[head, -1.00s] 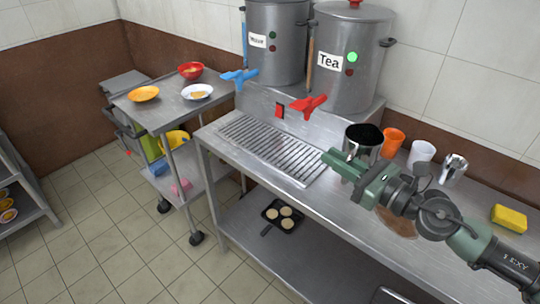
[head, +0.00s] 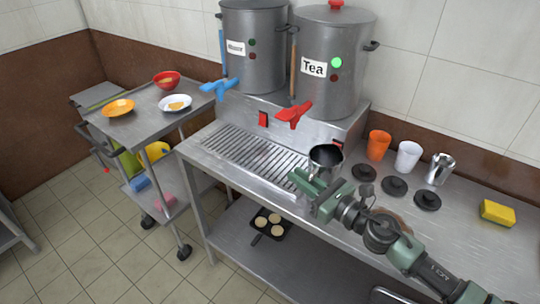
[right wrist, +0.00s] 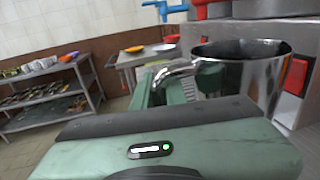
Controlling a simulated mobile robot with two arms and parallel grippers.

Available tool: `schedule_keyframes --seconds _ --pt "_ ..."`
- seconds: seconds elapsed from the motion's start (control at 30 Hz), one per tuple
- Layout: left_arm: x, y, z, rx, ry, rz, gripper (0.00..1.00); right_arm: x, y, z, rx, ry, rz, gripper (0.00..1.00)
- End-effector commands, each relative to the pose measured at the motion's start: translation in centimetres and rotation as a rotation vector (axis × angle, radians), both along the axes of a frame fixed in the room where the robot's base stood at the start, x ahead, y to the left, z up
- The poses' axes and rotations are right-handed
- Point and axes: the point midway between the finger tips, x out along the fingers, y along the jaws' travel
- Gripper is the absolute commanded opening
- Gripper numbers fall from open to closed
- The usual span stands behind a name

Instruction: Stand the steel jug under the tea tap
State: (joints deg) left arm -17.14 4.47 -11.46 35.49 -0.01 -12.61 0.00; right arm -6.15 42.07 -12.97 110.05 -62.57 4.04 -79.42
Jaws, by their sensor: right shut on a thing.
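The steel jug (head: 326,162) is upright, dark inside, near the right end of the drip grate (head: 255,150). My right gripper (head: 308,186) is shut on its handle (right wrist: 178,72); the jug body fills the right of the right wrist view (right wrist: 262,78). I cannot tell whether its base touches the counter. The red tea tap (head: 293,114) sticks out from the Tea stockpot (head: 338,90), above, behind and left of the jug in the head view. The jug is not under it. My left gripper is not in view.
A blue tap (head: 219,88) is on the other stockpot (head: 255,70). Right of the jug are several black discs (head: 394,186), an orange cup (head: 378,145), a white cup (head: 407,156), a metal cup (head: 440,168) and a yellow sponge (head: 497,212). The grate is clear.

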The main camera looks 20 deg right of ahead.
Motion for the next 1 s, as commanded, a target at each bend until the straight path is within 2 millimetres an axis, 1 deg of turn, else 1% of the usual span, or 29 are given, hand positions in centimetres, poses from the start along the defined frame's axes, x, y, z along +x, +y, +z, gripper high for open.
schedule_keyframes --seconds 0.03,0.1,0.2,0.3,0.47,0.67,0.7,0.73,0.8,1.0 --pt "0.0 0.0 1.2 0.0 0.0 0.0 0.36 1.5 0.7 0.9 0.002 -0.006 -0.002 0.0" --pt "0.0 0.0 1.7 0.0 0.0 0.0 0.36 3.2 1.5 0.8 0.004 -0.005 -0.002 0.0" --pt "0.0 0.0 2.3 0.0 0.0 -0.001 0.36 5.2 2.6 0.6 0.004 -0.004 -0.002 0.0" --pt "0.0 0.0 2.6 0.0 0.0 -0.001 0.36 6.7 3.3 0.4 0.002 -0.002 -0.002 0.0" --pt "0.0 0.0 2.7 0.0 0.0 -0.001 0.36 7.7 3.9 0.2 0.002 -0.001 -0.001 0.0" --pt "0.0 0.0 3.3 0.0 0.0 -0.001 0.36 10.5 5.3 0.3 0.004 -0.003 -0.001 0.0" --pt "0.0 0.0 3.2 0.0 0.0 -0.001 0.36 10.9 5.5 0.1 0.003 -0.001 -0.001 0.0" --pt "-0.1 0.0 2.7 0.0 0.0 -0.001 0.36 10.6 5.5 -1.0 0.004 0.003 -0.001 0.0" --pt "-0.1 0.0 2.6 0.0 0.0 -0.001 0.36 10.6 5.4 -1.5 0.004 0.002 -0.001 0.0" --pt "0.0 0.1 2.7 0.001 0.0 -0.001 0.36 10.5 5.3 -1.5 0.0 -0.001 0.001 0.0"
